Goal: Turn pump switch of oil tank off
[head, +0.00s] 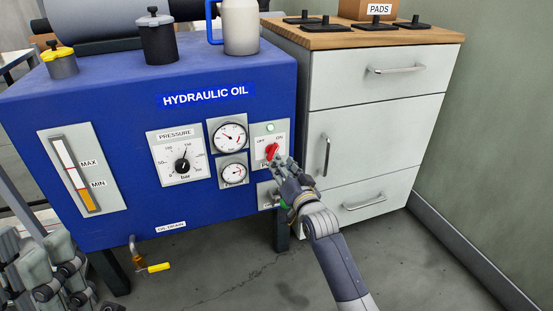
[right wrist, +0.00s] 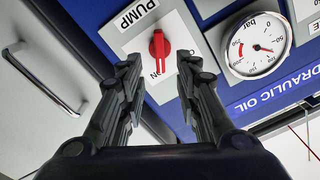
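The pump switch (head: 272,151) is a red knob on a light plate marked OFF and ON, on the right of the blue oil tank's front (head: 110,110). In the head view it leans up to the right, towards ON. A small green lamp (head: 270,128) is above it. My right gripper (head: 279,165) is just in front of the switch. In the right wrist view the red knob (right wrist: 158,48) shows in the gap between the open fingers (right wrist: 160,75), apparently untouched. My left gripper (head: 55,270) is at the lower left, its fingers unclear.
Two gauges (head: 229,137) and a pressure dial (head: 182,163) are left of the switch. A white drawer cabinet (head: 375,125) with handles stands close on the right. A drain tap with a yellow handle (head: 158,267) hangs below the tank. The floor (head: 420,270) at right is clear.

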